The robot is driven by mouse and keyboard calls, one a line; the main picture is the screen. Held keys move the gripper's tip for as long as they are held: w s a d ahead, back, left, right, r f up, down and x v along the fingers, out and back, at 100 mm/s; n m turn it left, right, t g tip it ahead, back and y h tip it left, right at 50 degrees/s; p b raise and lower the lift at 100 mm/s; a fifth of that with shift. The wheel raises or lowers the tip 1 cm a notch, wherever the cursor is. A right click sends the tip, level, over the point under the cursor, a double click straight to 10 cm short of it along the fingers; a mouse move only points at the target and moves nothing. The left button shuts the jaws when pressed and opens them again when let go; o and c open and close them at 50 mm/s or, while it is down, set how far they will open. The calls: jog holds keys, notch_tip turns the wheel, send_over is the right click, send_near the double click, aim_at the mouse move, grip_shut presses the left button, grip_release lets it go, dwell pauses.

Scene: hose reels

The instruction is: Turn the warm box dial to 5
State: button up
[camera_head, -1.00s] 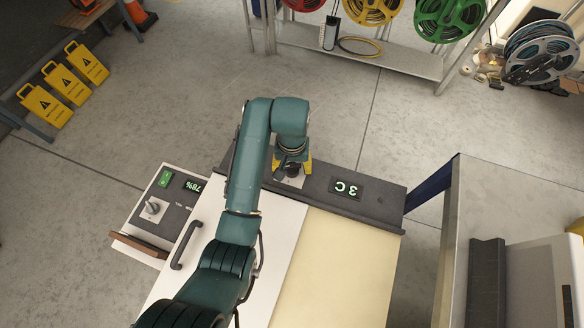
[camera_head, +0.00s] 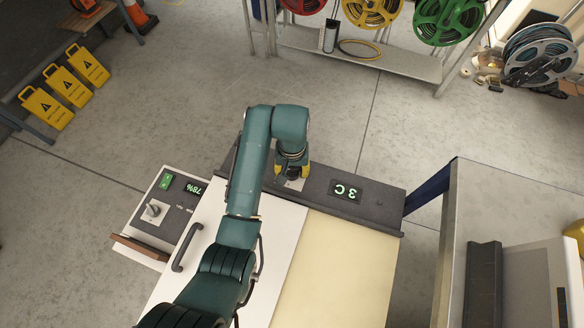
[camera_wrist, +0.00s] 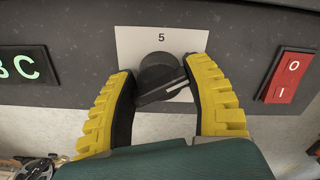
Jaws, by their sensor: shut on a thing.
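The warm box (camera_head: 345,265) stands below my arm, with a dark panel (camera_head: 380,205) along its far edge. Its lit display (camera_head: 346,191) reads 3 C, upside down in the head view. The black dial (camera_wrist: 157,66) sits on a white plate (camera_wrist: 195,40) marked 5 at the top in the wrist view. My gripper (camera_wrist: 159,76) is shut on the dial, one yellow finger on each side. The dial's raised grip bar lies slanted, with a pale line on it toward the right finger. In the head view my gripper (camera_head: 291,171) hides most of the dial.
A red O/I switch (camera_wrist: 288,77) sits right of the dial in the wrist view. A control box (camera_head: 155,215) reading 78% adjoins the warm box at left. A metal bench (camera_head: 450,260) stands at right. Reels (camera_head: 448,20) hang on a rack behind.

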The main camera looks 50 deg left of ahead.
jog(key=n+p, duration=0.1)
jog(key=p, duration=0.1)
jog(key=n+p, duration=0.1)
jog(key=p, duration=0.1)
jog(key=shift+r+n, duration=0.35)
jog(key=shift+n, duration=0.05)
jog(key=shift+f+n+p, duration=0.1)
jog(key=shift+n+p, duration=0.8)
jog(key=shift+p, duration=0.2)
jog(key=n+p, duration=0.2)
jog(key=n, duration=0.1)
jog(key=shift+f, duration=0.1)
jog(key=shift+f+n+p, duration=0.15)
jog(key=shift+n+p, duration=0.6)
jog(key=shift+n, duration=1.15)
jog(key=o, duration=1)
